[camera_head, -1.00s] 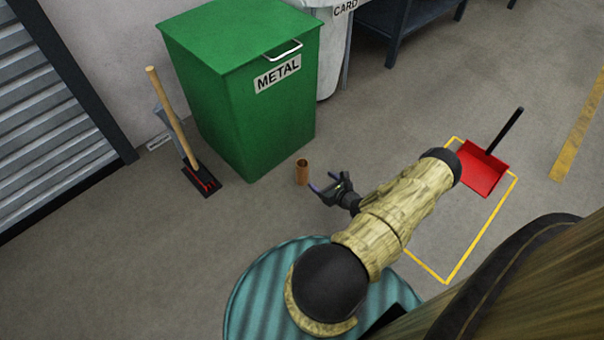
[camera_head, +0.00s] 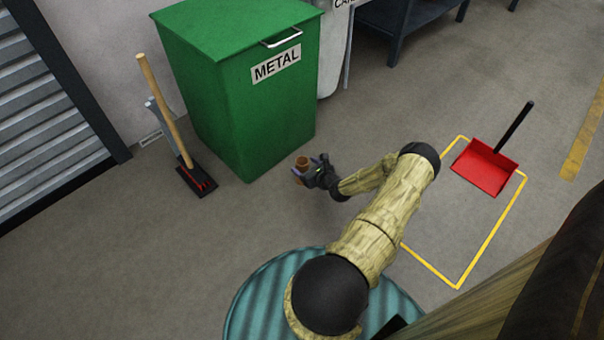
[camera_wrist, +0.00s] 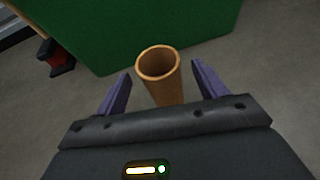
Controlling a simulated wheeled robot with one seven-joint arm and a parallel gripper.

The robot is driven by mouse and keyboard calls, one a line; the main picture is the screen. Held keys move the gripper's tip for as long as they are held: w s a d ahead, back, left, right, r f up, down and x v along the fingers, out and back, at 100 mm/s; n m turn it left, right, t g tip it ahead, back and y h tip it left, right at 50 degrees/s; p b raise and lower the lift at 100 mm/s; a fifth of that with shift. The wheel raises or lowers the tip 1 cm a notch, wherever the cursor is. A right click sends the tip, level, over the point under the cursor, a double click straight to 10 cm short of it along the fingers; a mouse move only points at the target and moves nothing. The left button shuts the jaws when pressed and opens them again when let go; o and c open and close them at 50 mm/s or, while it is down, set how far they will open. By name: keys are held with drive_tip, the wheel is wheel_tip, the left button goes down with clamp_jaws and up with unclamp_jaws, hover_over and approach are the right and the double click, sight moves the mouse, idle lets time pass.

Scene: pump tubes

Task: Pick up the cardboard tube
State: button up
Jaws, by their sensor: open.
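The cardboard tube (camera_head: 302,162) is a short brown hollow cylinder standing upright on the floor near the front right corner of the green bin. In the wrist view the tube (camera_wrist: 158,75) stands between my two purple fingers, its open top facing the camera. My gripper (camera_head: 307,173) is open around the tube, with a visible gap on each side of it in the wrist view (camera_wrist: 160,88). The lower part of the tube is hidden by my gripper's body.
The green METAL bin (camera_head: 240,100) stands just behind the tube. A broom with a wooden handle (camera_head: 165,110) leans left of the bin. A red dustpan (camera_head: 484,168) lies at the right by a yellow floor outline (camera_head: 488,238). The floor left of the tube is clear.

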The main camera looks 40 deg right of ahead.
drive_tip(key=shift+w+f+b, duration=0.55)
drive_tip(key=shift+b, duration=0.45)
drive_tip(key=shift+b+x, duration=0.75)
drive_tip(key=shift+b, duration=0.15)
drive_tip(key=shift+b+x, duration=0.75)
drive_tip(key=shift+x, duration=0.1)
drive_tip(key=shift+w, duration=0.3)
drive_tip(key=c, duration=1.1)
